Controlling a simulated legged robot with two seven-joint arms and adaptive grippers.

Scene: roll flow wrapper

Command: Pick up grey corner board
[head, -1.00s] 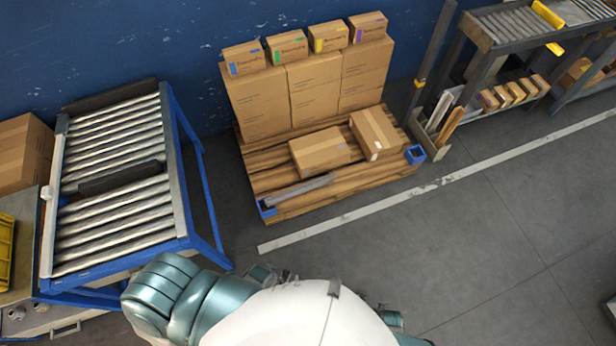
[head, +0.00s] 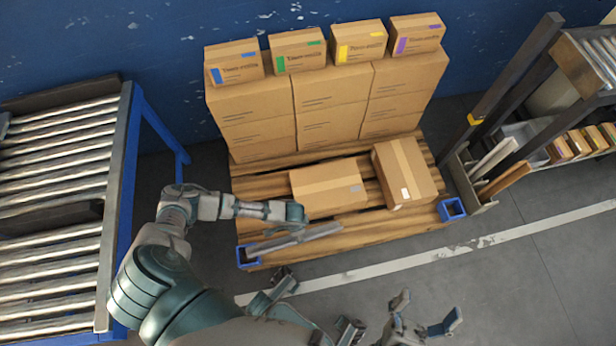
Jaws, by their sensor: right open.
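The grey corner board (head: 318,234) is a long narrow strip lying across the front left of the wooden pallet (head: 350,249). My left arm comes in from the left, and its far end (head: 293,213) is over the back edge of the board near its middle. I cannot make out fingers there, nor whether it touches the board. My right gripper (head: 426,313) is open and empty at the bottom of the view, over the floor in front of the pallet and well apart from the board.
Two cardboard boxes, one left (head: 327,187) and one right (head: 404,172), lie behind the board. Stacked cartons (head: 330,105) stand at the back. A roller conveyor (head: 60,200) stands left, a rack (head: 530,90) right. Blue corner pieces (head: 452,209) sit at the pallet's front corners.

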